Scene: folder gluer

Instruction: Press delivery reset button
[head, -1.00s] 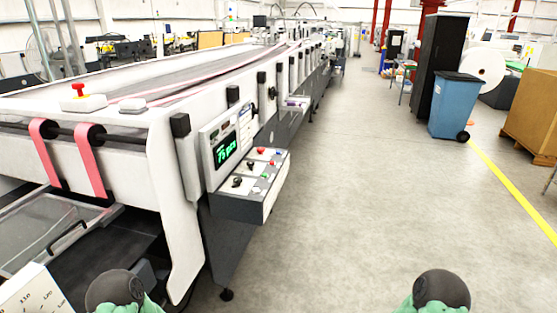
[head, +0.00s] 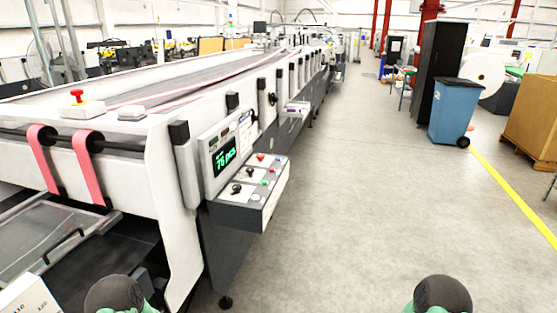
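The folder gluer (head: 185,215) fills the left side of the head view. A control panel (head: 232,217) juts from its near right corner, with a green-lit counter display (head: 224,157) above it. The panel's sloped top carries black knobs (head: 237,188), a red button (head: 261,157), a green button (head: 265,182) and a white button (head: 255,198). Their labels are too small to read, so I cannot tell which is the delivery reset button. Only rounded dark and green parts of my arms show at the bottom edge; neither gripper is in view.
A red emergency-stop button (head: 77,96) sits on the machine's near end, above pink belts (head: 90,170). The concrete floor (head: 360,200) right of the panel is clear. A blue bin (head: 455,112), a black cabinet (head: 437,65) and a cardboard box (head: 532,115) stand farther right.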

